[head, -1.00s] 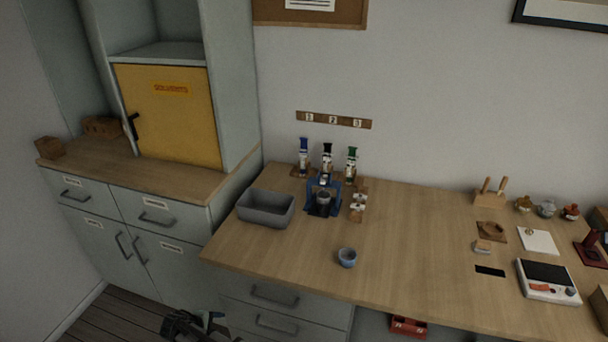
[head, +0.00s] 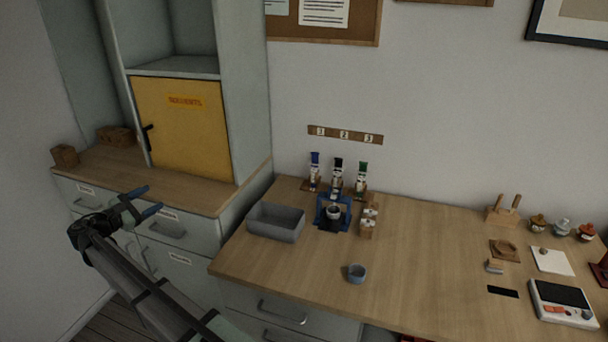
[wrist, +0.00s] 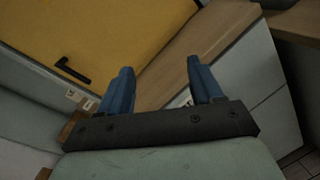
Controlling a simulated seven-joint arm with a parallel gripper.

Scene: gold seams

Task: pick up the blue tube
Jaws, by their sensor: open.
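The blue tube (head: 315,170) stands upright with its blue end up, leftmost of three tubes at the back left of the wooden bench. The black-topped tube (head: 337,175) is just right of it, and the green-topped tube (head: 361,177) is right of that. My gripper (head: 150,201) is open and empty, with blue fingers. It is in front of the left cabinet, well left of the tubes. In the wrist view my open fingers (wrist: 162,85) point toward the cabinet, and no tube shows there.
A grey bin (head: 276,234) stands on the bench's left end, between my gripper and the tubes. A blue stand (head: 333,226) is in front of the tubes. A small blue-grey cup (head: 357,273) sits near the front edge. The middle of the bench (head: 430,240) is clear.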

